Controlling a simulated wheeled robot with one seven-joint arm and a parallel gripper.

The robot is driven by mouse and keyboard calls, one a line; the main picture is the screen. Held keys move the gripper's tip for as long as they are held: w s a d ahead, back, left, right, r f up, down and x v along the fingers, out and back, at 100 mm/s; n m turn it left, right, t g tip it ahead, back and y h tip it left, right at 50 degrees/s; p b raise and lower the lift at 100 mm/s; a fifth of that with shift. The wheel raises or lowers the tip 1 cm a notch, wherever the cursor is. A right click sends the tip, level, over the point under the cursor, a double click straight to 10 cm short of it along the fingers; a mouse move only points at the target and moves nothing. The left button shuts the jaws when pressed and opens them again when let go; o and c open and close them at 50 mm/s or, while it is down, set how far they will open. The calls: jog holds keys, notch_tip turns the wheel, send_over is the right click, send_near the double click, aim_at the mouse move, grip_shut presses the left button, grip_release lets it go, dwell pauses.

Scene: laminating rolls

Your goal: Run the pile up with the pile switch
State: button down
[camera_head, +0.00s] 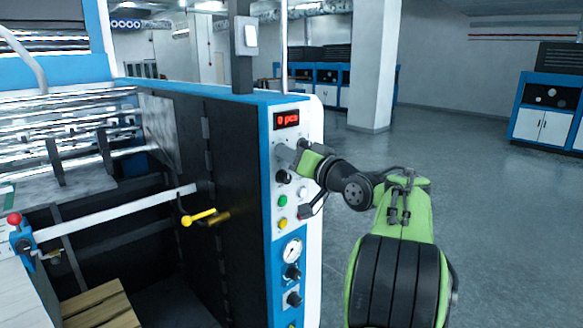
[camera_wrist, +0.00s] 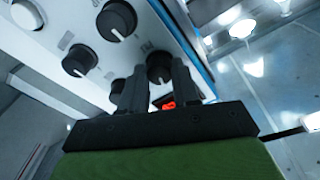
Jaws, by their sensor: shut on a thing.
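The control panel (camera_head: 284,215) is a light face with a blue edge, carrying black knobs, coloured buttons and a gauge. My gripper (camera_head: 294,153) is at its upper part, just below the red display (camera_head: 287,119), which reads "0 pcs". In the wrist view, my gripper's two dark fingers (camera_wrist: 158,72) are shut on a black knob (camera_wrist: 160,66) with a white pointer line. The fingers hide part of this knob, and the head view does not show it clearly. I cannot read which label marks the pile switch.
Other black knobs (camera_wrist: 117,20) sit close beside the fingers. Below my gripper are a green button (camera_head: 283,201), a yellow button (camera_head: 283,224) and a pressure gauge (camera_head: 292,251). A yellow handle (camera_head: 199,217) sticks out at left. The floor (camera_head: 480,200) at right is clear.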

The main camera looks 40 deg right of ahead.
jog(key=shift+f+n+b, duration=0.15)
jog(key=shift+n+b, duration=1)
jog(key=shift+n, duration=0.85)
jog(key=c, duration=0.8)
grip_release()
jog(key=s+b, duration=0.1)
jog(key=s, duration=0.4)
jog(key=s+b, duration=0.1)
jog(key=s, duration=0.4)
jog(key=s+f+b, duration=0.1)
jog(key=s+b, duration=0.1)
jog(key=s, duration=0.3)
jog(key=shift+s+a, duration=0.3)
jog(key=shift+s, duration=0.1)
jog(key=shift+w, duration=0.1)
